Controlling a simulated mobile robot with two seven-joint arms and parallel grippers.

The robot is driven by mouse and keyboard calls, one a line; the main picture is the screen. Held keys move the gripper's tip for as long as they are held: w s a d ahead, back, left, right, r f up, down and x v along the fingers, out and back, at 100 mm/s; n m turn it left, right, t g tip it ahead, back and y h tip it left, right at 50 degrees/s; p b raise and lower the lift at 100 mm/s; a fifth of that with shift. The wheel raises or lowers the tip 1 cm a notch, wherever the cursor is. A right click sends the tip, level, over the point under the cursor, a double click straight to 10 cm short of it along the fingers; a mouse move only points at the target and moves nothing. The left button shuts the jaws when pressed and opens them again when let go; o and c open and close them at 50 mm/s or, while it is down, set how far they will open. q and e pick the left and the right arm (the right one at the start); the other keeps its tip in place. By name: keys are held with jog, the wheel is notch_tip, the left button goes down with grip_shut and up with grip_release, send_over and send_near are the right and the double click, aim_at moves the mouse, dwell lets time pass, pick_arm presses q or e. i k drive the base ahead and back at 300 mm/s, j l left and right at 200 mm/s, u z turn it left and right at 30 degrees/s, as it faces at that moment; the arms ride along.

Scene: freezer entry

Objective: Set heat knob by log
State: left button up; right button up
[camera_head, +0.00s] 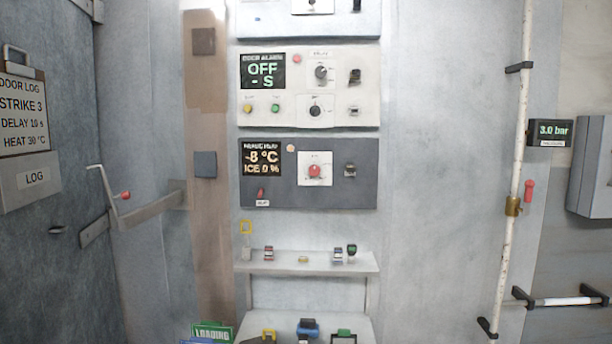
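The log board (22,118) hangs at the far left and reads "DOOR LOG", "STRIKE 3", "DELAY 10 s" and "HEAT 30 °C". A red knob (315,171) on a white square plate sits in the dark grey panel (275,196) at the middle. The panel's display (262,158) reads "-8 °C" and "ICE 0 %"; its small heading is too blurred to read surely. The knob's exact setting is too small to read. Neither of my grippers is in view.
Above is a white panel (335,118) with a display (263,71) reading "OFF - S", knobs and switches. Below, a shelf (305,262) carries small items. A metal lever (107,195) juts out at the left, and a vertical pipe (512,180) stands at the right.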

aim_at(315, 170)
jog(key=i+l, duration=0.35)
jog(key=i, duration=0.25)
jog(key=i+l+u, duration=0.25)
jog(key=u, duration=1.75)
jog(key=l+z, duration=0.2)
jog(key=z, duration=0.25)
jog(key=l+z, duration=0.2)
jog(key=z, duration=0.25)
jog(key=i+l+z, duration=0.1)
jog(key=l+z, duration=0.15)
jog(key=l, duration=0.2)
jog(key=i+l+z, duration=0.2)
jog(key=l, duration=0.25)
jog(key=k, duration=0.05)
